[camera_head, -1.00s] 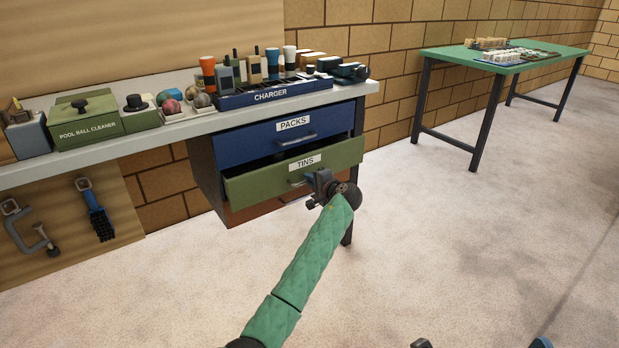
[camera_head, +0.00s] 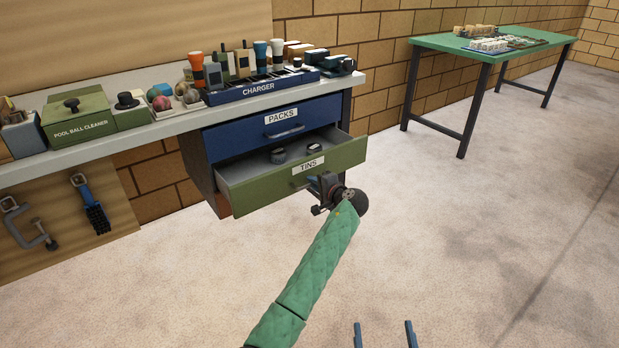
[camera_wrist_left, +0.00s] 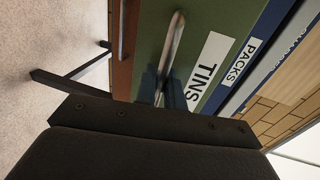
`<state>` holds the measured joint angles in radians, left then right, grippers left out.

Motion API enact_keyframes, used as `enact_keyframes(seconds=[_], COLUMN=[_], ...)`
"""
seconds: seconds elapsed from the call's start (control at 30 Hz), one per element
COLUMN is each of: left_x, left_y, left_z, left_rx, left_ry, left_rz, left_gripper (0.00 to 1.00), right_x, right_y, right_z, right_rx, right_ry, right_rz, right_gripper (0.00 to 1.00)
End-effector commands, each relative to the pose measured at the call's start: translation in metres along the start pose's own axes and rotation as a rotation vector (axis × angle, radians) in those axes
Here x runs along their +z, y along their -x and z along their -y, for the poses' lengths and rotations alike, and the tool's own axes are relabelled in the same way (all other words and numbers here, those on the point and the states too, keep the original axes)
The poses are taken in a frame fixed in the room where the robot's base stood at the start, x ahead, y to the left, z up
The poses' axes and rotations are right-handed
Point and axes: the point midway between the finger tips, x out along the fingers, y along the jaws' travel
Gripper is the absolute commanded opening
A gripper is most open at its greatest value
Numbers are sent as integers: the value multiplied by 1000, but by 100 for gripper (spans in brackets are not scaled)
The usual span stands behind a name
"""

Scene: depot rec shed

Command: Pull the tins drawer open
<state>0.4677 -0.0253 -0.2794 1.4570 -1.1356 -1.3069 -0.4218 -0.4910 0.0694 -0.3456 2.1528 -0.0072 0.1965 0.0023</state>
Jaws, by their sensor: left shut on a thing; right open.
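The green tins drawer (camera_head: 256,192) stands partly open below the blue packs drawer (camera_head: 250,135). Small dark round tins (camera_head: 278,155) show inside it. My left gripper (camera_head: 314,186) is at the front of the drawer and shut on its bar handle; the wrist view shows the handle (camera_wrist_left: 174,42) running in between the fingers (camera_wrist_left: 163,88). The TINS label (camera_wrist_left: 206,66) is beside the fingers there. My right gripper (camera_head: 383,335) is open and empty at the bottom edge of the head view, with only its two fingertips showing.
The bench top (camera_head: 170,128) above carries a charger rack (camera_head: 262,90), a green pool ball cleaner box (camera_head: 80,122) and balls. A clamp (camera_head: 28,222) and brush (camera_head: 92,207) hang at left. A green table (camera_head: 470,47) stands at back right. The floor before the drawer is clear.

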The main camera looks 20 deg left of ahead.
Motion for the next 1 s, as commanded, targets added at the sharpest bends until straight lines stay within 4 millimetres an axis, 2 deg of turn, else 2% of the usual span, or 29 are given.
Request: enact_keyframes(seconds=[0.03,0.2,0.37,0.5,0.7,0.9,1.0], left_x=[0,0,0,0,0,0,0], left_y=[6,22,37,50,68,85,92], left_z=[-1,-4,-8,-10,-14,-18,-20], left_rx=[3,3,3,2,3,3,3], left_ry=[-2,-1,-1,-1,-1,-2,-2], left_rz=[0,0,0,0,0,0,0], left_gripper=[0,0,0,0,0,0,0], right_x=[20,90,149,195,249,285,288], right_y=[6,36,74,114,178,240,247], right_z=[-1,-3,-3,-2,1,6,6], right_rx=[4,17,28,36,44,50,51], right_ry=[-6,-30,-52,-73,-106,-134,-138], right_rz=[69,304,514,692,934,1139,1164], right_gripper=[98,98,98,98,98,98,98])
